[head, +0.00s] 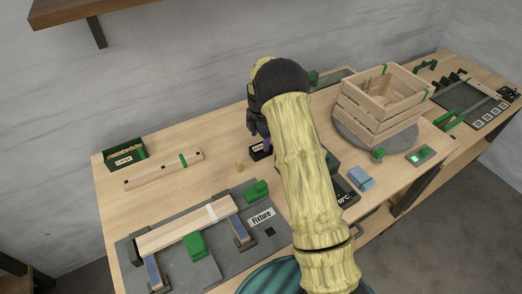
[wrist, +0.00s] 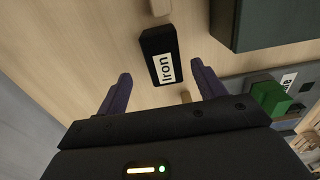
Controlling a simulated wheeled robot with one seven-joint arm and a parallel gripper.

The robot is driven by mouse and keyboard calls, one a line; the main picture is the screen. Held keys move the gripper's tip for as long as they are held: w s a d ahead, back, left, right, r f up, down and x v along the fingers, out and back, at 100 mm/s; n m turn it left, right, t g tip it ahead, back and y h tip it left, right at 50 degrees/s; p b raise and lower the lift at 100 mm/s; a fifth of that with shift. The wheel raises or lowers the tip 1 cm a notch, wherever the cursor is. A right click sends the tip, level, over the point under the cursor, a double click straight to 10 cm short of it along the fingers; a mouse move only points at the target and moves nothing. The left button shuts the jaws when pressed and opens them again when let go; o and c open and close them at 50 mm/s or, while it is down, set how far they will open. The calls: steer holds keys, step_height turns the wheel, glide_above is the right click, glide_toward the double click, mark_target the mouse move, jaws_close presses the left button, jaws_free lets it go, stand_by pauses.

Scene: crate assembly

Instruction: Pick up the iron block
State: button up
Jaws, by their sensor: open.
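The iron block (wrist: 152,47) is a small black block with a white label reading "Iron". In the wrist view it lies on the wooden table just beyond and between the two fingertips of my gripper (wrist: 161,70). The fingers are spread apart, dark purple, with nothing held between them. In the head view the block (head: 256,154) shows partly, right below my gripper (head: 255,130), with its right side hidden by my arm. Whether the fingers reach down beside the block cannot be told.
A small wooden peg (head: 239,166) stands left of the block. A fixture board (head: 262,232) with green clamps lies in front. A wooden crate (head: 375,112) stands on a round grey plate at right. In the wrist view a dark green box (wrist: 262,22) is near the block.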

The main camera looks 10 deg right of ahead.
mark_target(261, 146)
steer(key=f, duration=0.1)
steer(key=f+p, duration=0.2)
steer(key=f, duration=0.1)
steer(key=shift+s+d, duration=0.1)
steer(key=shift+s, duration=0.15)
steer(key=shift+f, duration=0.6)
steer(key=shift+c, duration=0.4)
jaws_close()
steer(key=shift+w+r, duration=0.1)
